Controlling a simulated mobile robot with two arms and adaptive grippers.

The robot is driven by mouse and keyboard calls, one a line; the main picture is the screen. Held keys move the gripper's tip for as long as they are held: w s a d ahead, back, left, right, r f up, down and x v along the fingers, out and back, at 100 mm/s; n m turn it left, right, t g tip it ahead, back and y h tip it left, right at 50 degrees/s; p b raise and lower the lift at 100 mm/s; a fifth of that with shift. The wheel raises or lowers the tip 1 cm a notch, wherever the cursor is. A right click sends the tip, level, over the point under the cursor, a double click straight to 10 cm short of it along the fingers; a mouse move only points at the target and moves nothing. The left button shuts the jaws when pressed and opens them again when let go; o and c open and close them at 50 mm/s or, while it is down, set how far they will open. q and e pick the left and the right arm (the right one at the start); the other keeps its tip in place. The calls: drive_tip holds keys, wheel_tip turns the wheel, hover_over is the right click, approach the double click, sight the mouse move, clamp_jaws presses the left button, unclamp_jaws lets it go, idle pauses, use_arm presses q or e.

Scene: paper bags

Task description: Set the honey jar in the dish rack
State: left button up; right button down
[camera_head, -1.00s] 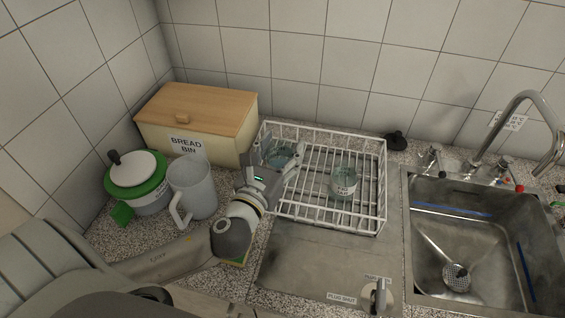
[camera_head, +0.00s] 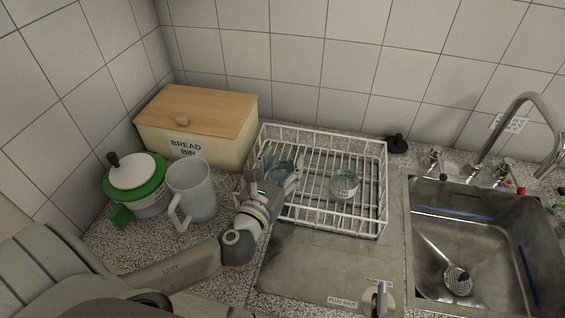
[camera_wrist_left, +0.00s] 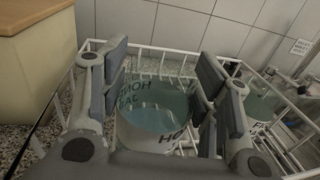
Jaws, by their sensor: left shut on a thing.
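The honey jar (camera_head: 281,170) is a clear glass jar with a white label, and the letters "HO" show on it in the left wrist view (camera_wrist_left: 155,128). My left gripper (camera_head: 279,174) is shut on it, one finger on each side. The jar is at the left part of the white wire dish rack (camera_head: 385,190); I cannot tell whether it touches the rack floor. The gripper partly hides it in the head view. My right gripper is not in view.
A second, similar jar (camera_head: 344,185) stands in the rack, right of the held one. A grey jug (camera_head: 195,192), a green-and-white pot (camera_head: 137,178) and a bread bin (camera_head: 195,120) stand to the left. The sink (camera_head: 470,240) is at the right. The rack's right part has free room.

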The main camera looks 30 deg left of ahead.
use_arm(q)
drive_tip(key=shift+f, duration=0.25)
drive_tip(key=o, duration=1.1)
drive_tip(key=shift+r, duration=0.2)
drive_tip(key=s+d+b, duration=0.1)
drive_tip(key=s+b, duration=0.2)
drive_tip(key=s, duration=0.9)
drive_tip(key=shift+r, duration=0.45)
